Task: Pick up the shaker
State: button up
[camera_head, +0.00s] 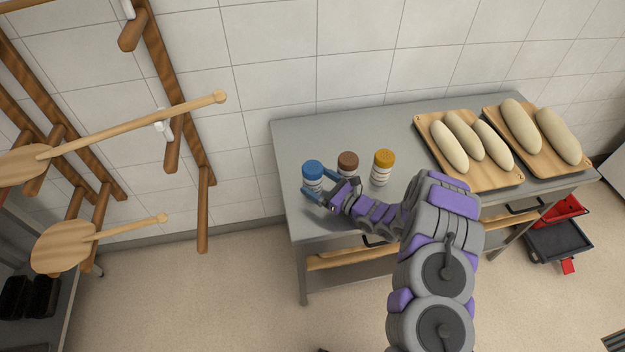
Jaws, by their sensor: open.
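Three shakers stand upright on the grey table. The blue-capped shaker (313,174) is at the left, the brown-capped shaker (347,165) in the middle and the yellow-capped shaker (383,167) at the right. My gripper (318,183) is open at the blue-capped shaker, with its fingers low around or beside it. I cannot tell whether they touch it. The gripper and wrist hide the lower part of the brown-capped shaker.
The grey table (290,141) stands against a tiled wall. Two wooden boards with pale dough loaves, one board (495,182) and another (567,169), lie on its right side. Wooden peels (130,127) hang on a rack at the left. The table's back left is clear.

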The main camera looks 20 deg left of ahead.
jog(key=x, duration=0.4)
jog(key=shift+a+b, duration=0.15)
jog(key=shift+b, duration=0.2)
jog(key=shift+a+f, duration=0.1)
jog(key=shift+a, duration=0.3)
jog(key=shift+d+r, duration=0.2)
jog(key=shift+d, duration=0.4)
jog(key=c, duration=0.8)
jog(key=shift+a+f, duration=0.1)
jog(key=shift+a, duration=0.25)
jog(key=c, duration=0.4)
jog(key=shift+d, duration=0.1)
